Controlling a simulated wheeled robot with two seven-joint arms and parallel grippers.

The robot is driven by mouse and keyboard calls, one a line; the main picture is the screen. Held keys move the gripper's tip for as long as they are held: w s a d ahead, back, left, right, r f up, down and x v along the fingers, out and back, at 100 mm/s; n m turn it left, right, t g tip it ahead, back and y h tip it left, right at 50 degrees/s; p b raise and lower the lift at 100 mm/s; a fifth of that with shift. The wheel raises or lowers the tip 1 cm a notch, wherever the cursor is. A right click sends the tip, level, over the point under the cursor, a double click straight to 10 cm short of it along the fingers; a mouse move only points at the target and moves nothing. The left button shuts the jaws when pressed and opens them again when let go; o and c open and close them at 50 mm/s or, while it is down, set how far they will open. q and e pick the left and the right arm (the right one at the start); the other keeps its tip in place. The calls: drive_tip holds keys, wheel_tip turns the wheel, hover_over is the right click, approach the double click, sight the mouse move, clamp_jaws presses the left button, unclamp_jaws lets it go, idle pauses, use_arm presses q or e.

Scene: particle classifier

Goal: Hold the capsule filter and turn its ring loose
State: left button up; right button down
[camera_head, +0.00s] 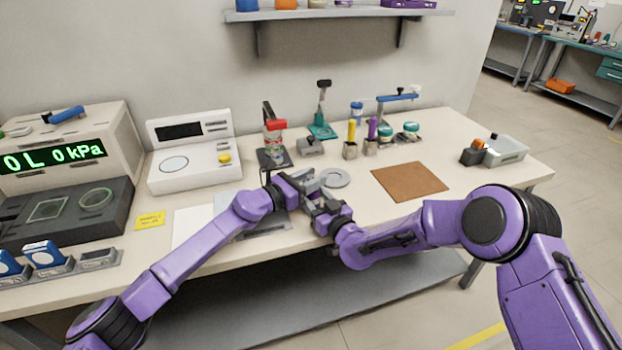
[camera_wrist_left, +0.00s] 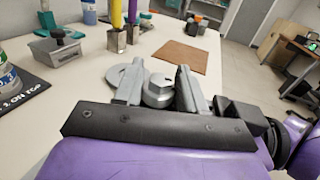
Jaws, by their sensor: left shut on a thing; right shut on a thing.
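The capsule filter (camera_wrist_left: 158,92) is a grey rounded body with a small knob on top. It sits between the two grey fingers of my left gripper (camera_wrist_left: 158,88) in the left wrist view. In the head view my left gripper (camera_head: 304,190) is shut on it low over the table's front part. My right gripper (camera_head: 322,208) is close beside it on the right, shut at the filter's near side. The filter's ring is hidden between the grippers, so I cannot see how it sits.
A flat grey disc (camera_head: 335,178) lies just behind the grippers. A brown mat (camera_head: 410,181) lies to the right. A bottle with a red top (camera_head: 275,137) stands behind on a dark pad. A white instrument (camera_head: 190,157) and a pressure display (camera_head: 60,155) stand at left.

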use_arm(q)
drive_tip(key=shift+a+f+n+t+y, duration=0.15)
drive_tip(key=shift+n+t+y, duration=0.15)
drive_tip(key=shift+n+t, duration=0.15)
drive_tip(key=o, duration=0.9)
drive_tip(key=shift+o, duration=0.2)
drive_tip(key=v, duration=1.2)
